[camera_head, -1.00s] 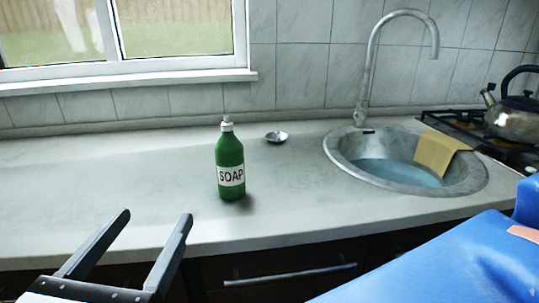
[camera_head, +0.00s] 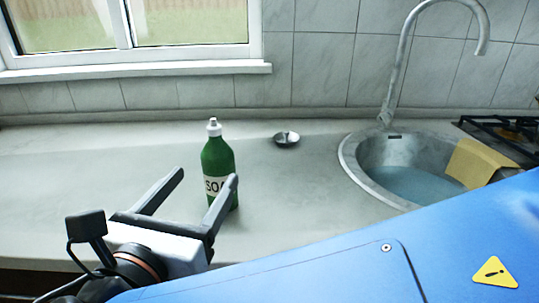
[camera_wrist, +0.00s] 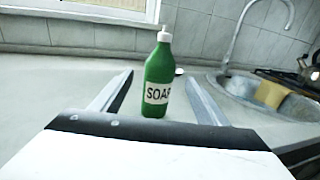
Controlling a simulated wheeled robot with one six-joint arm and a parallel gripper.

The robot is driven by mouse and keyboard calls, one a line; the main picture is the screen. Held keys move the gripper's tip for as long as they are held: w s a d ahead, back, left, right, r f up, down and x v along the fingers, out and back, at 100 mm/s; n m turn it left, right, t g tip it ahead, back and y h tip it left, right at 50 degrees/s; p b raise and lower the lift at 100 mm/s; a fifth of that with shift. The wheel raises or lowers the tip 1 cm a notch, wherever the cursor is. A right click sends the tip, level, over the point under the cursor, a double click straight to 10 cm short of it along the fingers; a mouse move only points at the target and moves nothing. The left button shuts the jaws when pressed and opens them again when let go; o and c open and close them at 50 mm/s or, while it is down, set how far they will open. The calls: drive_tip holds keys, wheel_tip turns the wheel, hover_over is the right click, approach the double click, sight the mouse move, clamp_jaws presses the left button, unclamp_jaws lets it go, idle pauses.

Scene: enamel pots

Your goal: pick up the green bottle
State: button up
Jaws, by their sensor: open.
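The green bottle (camera_head: 217,160) stands upright on the counter, with a white cap and a white SOAP label. My gripper (camera_head: 204,176) is open and empty in front of it in the head view, and its right finger covers part of the label. In the wrist view the bottle (camera_wrist: 158,82) stands beyond the palm of my gripper (camera_wrist: 160,82), in line with the space between the two spread fingers. I cannot tell whether the fingertips reach alongside it. No contact with the bottle shows.
A small metal sink plug (camera_head: 286,140) lies right of the bottle. The round sink (camera_head: 352,160) with water, a yellow cloth (camera_head: 478,163) and a tall faucet (camera_head: 398,70) are at right, beside the hob (camera_head: 505,130). The counter left of the bottle (camera_head: 90,165) is clear.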

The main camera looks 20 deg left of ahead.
sight(226, 150)
drive_tip(key=w, duration=1.2)
drive_tip(key=shift+a+f, duration=0.15)
drive_tip(key=shift+a, duration=0.25)
drive_tip(key=shift+c, duration=0.4)
drive_tip(key=c, duration=1.3)
wheel_tip(226, 150, up, 10)
drive_tip(key=shift+r, duration=0.1)
